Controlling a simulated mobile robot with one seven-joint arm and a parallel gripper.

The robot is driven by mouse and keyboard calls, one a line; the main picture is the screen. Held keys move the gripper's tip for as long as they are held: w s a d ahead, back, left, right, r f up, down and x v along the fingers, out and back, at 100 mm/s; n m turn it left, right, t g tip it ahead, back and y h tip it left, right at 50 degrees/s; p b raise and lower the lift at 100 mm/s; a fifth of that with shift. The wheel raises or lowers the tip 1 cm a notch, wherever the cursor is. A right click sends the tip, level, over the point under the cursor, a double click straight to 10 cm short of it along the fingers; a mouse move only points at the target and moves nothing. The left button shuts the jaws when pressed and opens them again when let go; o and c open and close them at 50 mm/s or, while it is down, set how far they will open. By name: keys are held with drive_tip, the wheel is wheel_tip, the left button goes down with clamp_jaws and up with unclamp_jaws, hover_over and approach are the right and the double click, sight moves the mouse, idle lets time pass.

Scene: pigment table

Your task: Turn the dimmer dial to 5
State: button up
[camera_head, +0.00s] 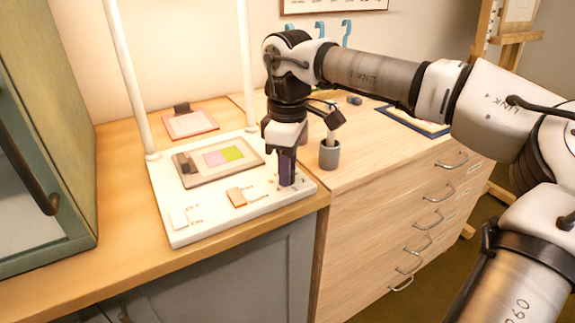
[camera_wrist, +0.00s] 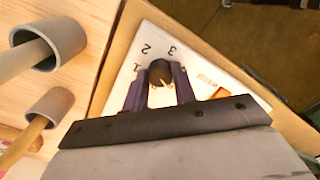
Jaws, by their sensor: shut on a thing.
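The dimmer dial (camera_wrist: 160,72) is a dark round knob on the white panel, seen in the wrist view. The numerals 1, 2 and 3 are readable beside it, and other marks are hidden. A pale pointer line on the knob points toward the gripper side, away from the 2 and 3. My gripper (camera_wrist: 158,88) has its purple-padded fingers on either side of the knob, shut on it. In the head view my gripper (camera_head: 287,178) points down at the right front corner of the white panel (camera_head: 215,228) and hides the dial.
The panel also bears an orange rocker switch (camera_head: 237,197), a white rocker switch (camera_head: 178,218) and a framed tray (camera_head: 190,182) with pink and green patches. A grey cup (camera_head: 329,155) stands just right of my gripper. A green cabinet (camera_head: 60,90) stands at left.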

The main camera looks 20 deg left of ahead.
drive_tip(key=shift+m, duration=0.6)
drive_tip(key=o, duration=1)
drive_tip(key=shift+r, duration=0.1)
wheel_tip(320, 180, up, 14)
drive_tip(key=shift+w+f+p, duration=0.15)
drive_tip(key=shift+p, duration=0.65)
